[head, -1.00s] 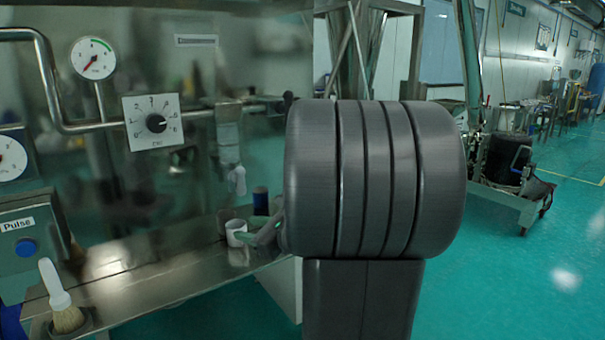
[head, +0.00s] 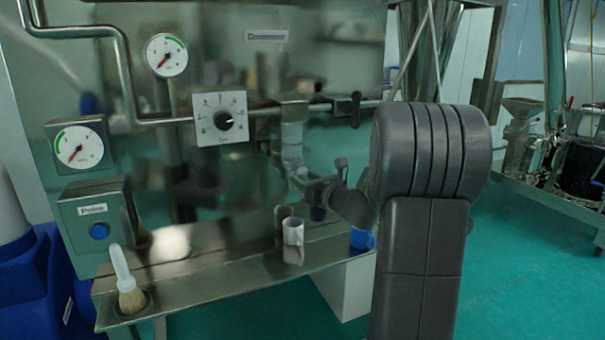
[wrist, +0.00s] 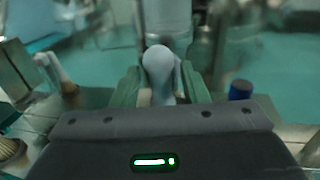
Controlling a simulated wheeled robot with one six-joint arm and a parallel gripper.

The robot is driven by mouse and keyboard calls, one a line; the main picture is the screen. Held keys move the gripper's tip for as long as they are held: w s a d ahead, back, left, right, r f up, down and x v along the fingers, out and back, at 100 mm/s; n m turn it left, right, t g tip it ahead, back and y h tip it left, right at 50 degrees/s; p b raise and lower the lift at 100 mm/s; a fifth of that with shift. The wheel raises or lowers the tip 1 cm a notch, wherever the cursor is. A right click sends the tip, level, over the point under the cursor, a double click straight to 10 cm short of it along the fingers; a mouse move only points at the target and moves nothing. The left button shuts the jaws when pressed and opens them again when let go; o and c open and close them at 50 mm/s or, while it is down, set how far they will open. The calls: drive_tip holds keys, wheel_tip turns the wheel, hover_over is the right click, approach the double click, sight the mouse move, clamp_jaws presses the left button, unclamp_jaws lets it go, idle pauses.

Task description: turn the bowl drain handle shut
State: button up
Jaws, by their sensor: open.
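A pale grey handle (head: 299,174) with a rounded end hangs below a metal valve body (head: 292,135) on the machine front; it appears to be the bowl drain handle. In the wrist view the handle (wrist: 159,70) stands roughly upright between my green finger pads. My gripper (head: 310,184) is open, with its fingers on either side of the handle, and it also shows in the wrist view (wrist: 160,90). I cannot tell whether a pad touches it. My dark wrist hides part of the fingers in the head view.
A black lever (head: 355,108) sits on the pipe above right. A dial (head: 222,119), gauges and a blue Pulse button (head: 99,231) are to the left.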

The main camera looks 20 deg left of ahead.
drive_tip(key=shift+x, duration=0.95)
drive_tip(key=shift+c, duration=0.2)
clamp_jaws()
